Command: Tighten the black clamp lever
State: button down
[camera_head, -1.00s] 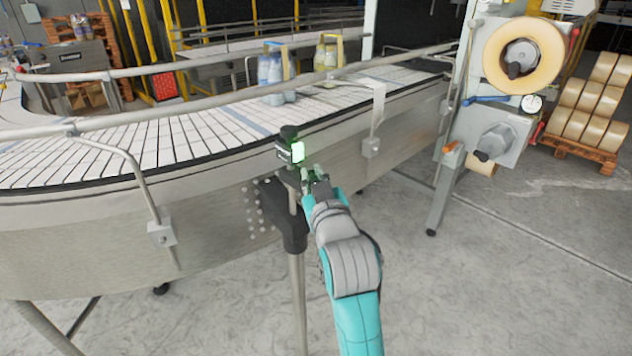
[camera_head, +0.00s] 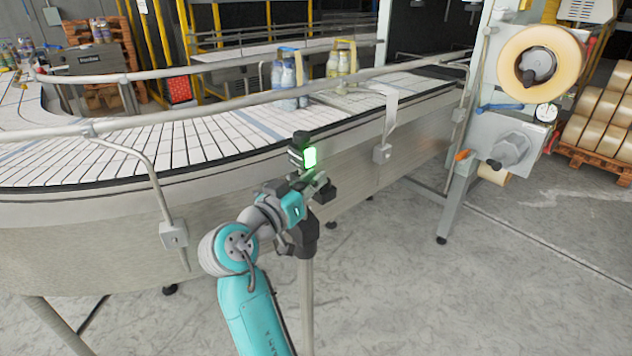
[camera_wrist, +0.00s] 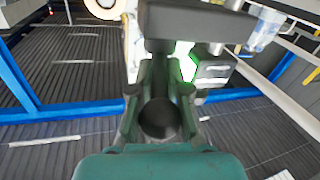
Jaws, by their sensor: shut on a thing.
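My gripper (camera_head: 312,188) is at the top of the stand post, just below a small black sensor with a bright green light (camera_head: 310,157). In the wrist view its two fingers (camera_wrist: 158,105) are closed around a dark, round-ended piece, the black clamp lever (camera_wrist: 158,120). Most of the lever is hidden between the fingers. In the head view the fingers cover the lever, and its angle cannot be told. The sensor's green glow shows just beyond the fingers in the wrist view (camera_wrist: 187,62). A dark block (camera_wrist: 195,22) crosses the top of that view.
The post (camera_head: 306,300) with its black bracket (camera_head: 304,238) stands close against the curved conveyor's metal side (camera_head: 110,235). Bottle packs (camera_head: 290,75) stand on the belt. A tape machine (camera_head: 515,140) is at the right. The floor at front right is clear.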

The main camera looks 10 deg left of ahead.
jog(key=shift+w+a+f+m+g+h, duration=0.15)
jog(key=shift+m+g+h, duration=0.25)
jog(key=shift+m+h, duration=0.25)
jog(key=shift+w+a+r+m+g+h, duration=0.15)
jog(key=shift+m+g+h, duration=0.3)
jog(key=shift+h, duration=0.4)
jog(key=shift+f+h, duration=0.1)
jog(key=shift+h, duration=0.2)
jog(key=c, duration=1.2)
grip_release()
jog(key=shift+o, duration=0.2)
jog(key=v, duration=1.2)
